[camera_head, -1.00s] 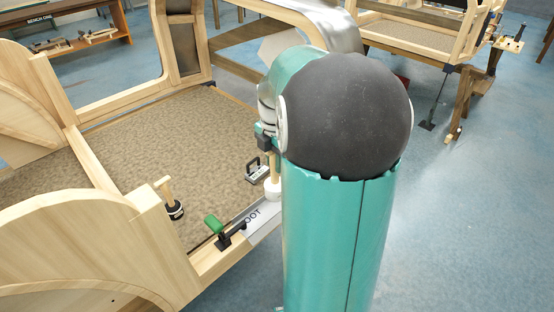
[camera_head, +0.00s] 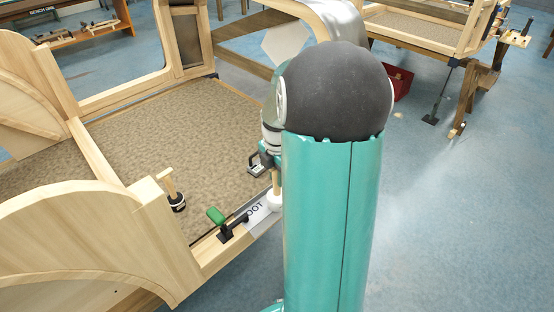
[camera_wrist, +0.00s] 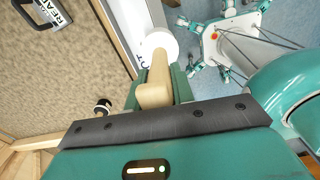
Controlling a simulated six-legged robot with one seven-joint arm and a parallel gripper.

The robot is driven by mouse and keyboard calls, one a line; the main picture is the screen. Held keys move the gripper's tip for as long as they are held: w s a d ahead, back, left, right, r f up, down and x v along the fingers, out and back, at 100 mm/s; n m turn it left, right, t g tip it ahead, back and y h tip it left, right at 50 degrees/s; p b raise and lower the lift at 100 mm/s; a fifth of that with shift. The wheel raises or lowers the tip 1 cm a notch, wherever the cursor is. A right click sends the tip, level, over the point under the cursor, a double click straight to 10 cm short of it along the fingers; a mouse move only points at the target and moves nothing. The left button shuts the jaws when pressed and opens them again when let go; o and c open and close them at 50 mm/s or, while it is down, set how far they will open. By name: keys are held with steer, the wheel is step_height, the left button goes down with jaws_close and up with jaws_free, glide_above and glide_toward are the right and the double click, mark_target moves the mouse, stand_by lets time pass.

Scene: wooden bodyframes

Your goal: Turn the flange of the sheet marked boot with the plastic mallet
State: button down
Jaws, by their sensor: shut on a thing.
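My gripper (camera_wrist: 158,90) is shut on the wooden handle of the plastic mallet (camera_wrist: 155,94). The mallet's white head points away from my gripper; it also shows in the head view (camera_head: 275,201), beside the sheet's lettering. The sheet marked boot (camera_head: 257,212) is a pale metal strip along the bodyframe's near edge, with only "OOT" readable. In the wrist view, the sheet (camera_wrist: 119,36) runs beside the mallet head. Whether the head touches the sheet or its flange, I cannot tell. My arm hides the sheet's right part in the head view.
A green-handled clamp (camera_head: 226,224) sits on the bodyframe (camera_head: 160,232) at the sheet's left end. A black-headed mallet (camera_head: 175,194) stands on the brown floor panel (camera_head: 140,140). A black-handled block (camera_wrist: 45,11) lies nearby. A red box (camera_head: 397,84) stands behind my arm.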

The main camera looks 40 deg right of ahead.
step_height(320, 180, down, 3)
steer(key=shift+r, duration=0.1)
step_height(320, 180, up, 9)
steer(key=shift+s, duration=0.1)
stand_by(0.4)
steer(key=s+a+r, duration=0.2)
steer(key=s+a, duration=0.3)
steer(key=s, duration=0.2)
steer(key=shift+s, duration=0.15)
stand_by(0.3)
